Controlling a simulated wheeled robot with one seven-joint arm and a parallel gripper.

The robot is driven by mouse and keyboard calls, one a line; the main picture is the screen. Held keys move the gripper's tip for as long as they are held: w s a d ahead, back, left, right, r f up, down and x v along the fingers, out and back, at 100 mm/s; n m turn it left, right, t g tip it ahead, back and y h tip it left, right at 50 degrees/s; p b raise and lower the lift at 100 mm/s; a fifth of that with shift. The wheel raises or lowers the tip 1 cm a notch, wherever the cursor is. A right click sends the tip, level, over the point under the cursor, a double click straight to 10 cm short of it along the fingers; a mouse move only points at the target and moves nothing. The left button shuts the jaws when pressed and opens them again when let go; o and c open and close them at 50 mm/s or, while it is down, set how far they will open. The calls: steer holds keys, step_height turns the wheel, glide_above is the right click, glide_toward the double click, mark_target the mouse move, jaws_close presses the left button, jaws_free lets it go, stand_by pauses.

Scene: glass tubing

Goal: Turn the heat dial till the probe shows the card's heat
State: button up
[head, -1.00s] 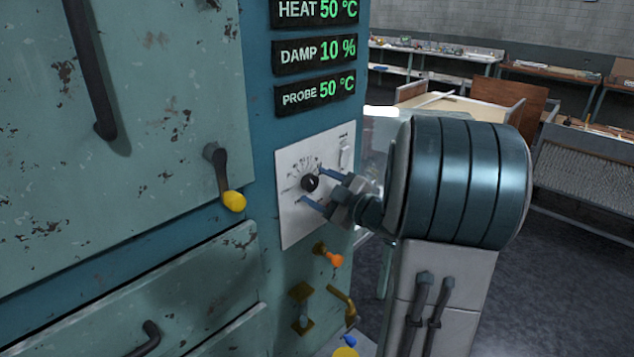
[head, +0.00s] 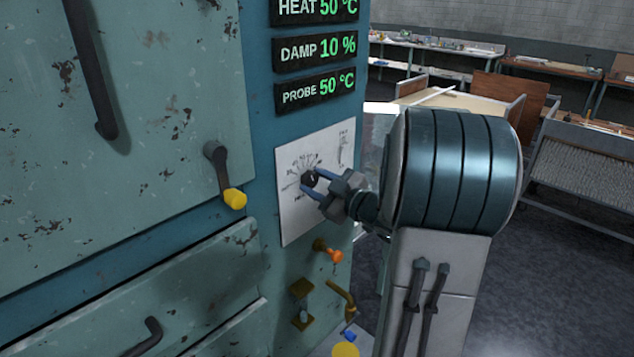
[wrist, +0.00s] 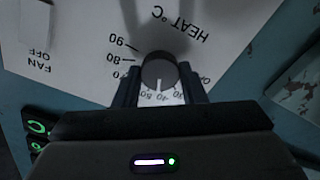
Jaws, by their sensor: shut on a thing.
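The black heat dial (head: 309,179) sits on a white control plate (head: 290,222) on the cabinet's side. My gripper (head: 311,182) is shut on the dial, one finger on each side of it. In the wrist view the dial (wrist: 159,71) shows between the two fingers, with a white pointer mark and a printed scale partly hidden by the gripper. The heat display (head: 318,8) reads 50 °C and the probe display (head: 316,93) reads 50 °C. The damp display (head: 316,50) reads 10 %. I see no card.
A yellow-tipped handle (head: 233,197) is left of the plate. An orange-tipped valve (head: 330,254) and a brass lever (head: 341,297) sit below it. A fan switch (wrist: 35,20) is on the same plate. Benches stand at the back right, with open floor before them.

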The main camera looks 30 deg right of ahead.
steer(key=shift+m, duration=0.3)
steer(key=o, duration=1)
steer(key=b+v, duration=0.3)
steer(key=v, duration=1)
steer(key=shift+s+d, duration=0.1)
steer(key=shift+s, duration=0.3)
steer(key=shift+w+r, duration=0.1)
